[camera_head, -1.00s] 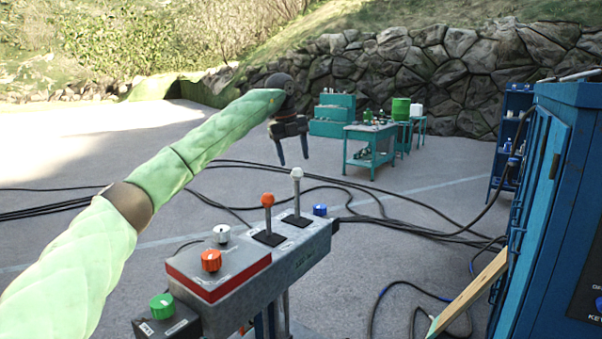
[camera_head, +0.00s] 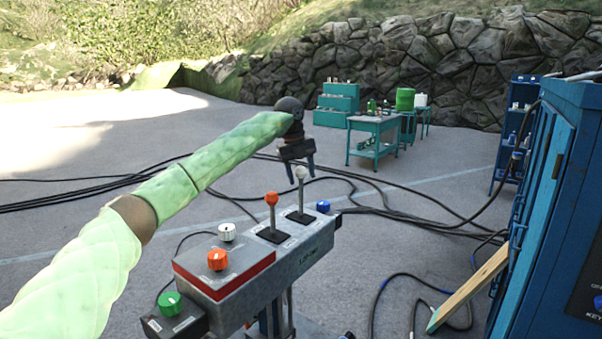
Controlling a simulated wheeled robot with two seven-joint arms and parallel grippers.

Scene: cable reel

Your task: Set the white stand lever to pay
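The white stand lever (camera_head: 300,190) stands on the grey control stand (camera_head: 262,285), its round knob on top and its shaft close to upright. The orange lever (camera_head: 271,210) stands to its left. My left gripper (camera_head: 301,174) is right at the white lever's knob in the picture, pointing down with its two dark fingers apart, one on either side of the knob. I cannot tell whether the fingers touch it. The lever's markings are too small to read. My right gripper is not in view.
The stand also carries an orange knob (camera_head: 217,259), a white knob (camera_head: 227,231), a green knob (camera_head: 169,303) and a blue knob (camera_head: 323,206). A blue cabinet (camera_head: 545,220) stands at the right. Black cables (camera_head: 420,212) lie across the ground.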

